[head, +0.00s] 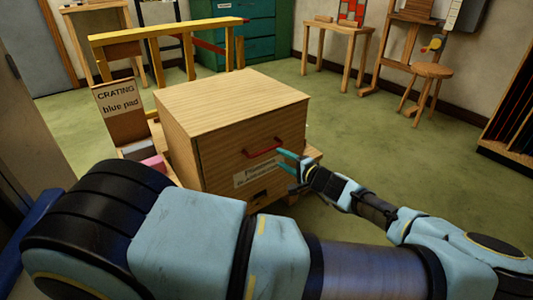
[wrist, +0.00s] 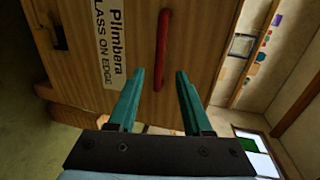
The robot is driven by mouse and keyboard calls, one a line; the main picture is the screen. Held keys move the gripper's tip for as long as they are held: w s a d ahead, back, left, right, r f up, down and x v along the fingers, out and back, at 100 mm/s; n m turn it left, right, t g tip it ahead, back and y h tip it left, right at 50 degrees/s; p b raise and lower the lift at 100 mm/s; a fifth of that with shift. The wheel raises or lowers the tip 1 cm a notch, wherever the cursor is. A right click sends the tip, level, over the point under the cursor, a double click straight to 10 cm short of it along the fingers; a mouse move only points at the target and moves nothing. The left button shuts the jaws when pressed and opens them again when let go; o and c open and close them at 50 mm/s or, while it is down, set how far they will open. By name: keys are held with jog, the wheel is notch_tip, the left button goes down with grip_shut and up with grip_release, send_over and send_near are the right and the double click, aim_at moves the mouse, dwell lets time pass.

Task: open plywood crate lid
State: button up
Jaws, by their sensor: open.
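The plywood crate (head: 225,115) stands in the middle of the head view with its lid (head: 230,95) closed flat on top. A red bar handle (head: 265,148) is on its front face, above a white label (head: 254,175). In the wrist view the red handle (wrist: 163,55) stands just beyond my fingertips, beside the label (wrist: 110,45), which reads "Plimbera" and "LASS ON EDGE". My gripper (head: 285,161) is open and empty in front of the crate's front face, close to the handle. In the wrist view the handle lies between the lines of the teal fingers (wrist: 158,82); contact is not visible.
A sign (head: 120,105) reading "CRATING blue pad" stands left of the crate, near a yellow-topped wooden rail (head: 165,30). A wooden table (head: 338,30) and stool (head: 432,70) stand at the back right. Green floor (head: 375,125) is clear right of the crate.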

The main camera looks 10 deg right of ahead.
aim_at(267, 151)
jog(key=x, duration=0.9)
jog(key=shift+w+a+f+b, duration=0.1)
jog(key=shift+w+a+b, duration=0.2)
jog(key=shift+b, duration=0.1)
grip_shut()
jog(key=shift+d, duration=0.1)
dwell(0.8)
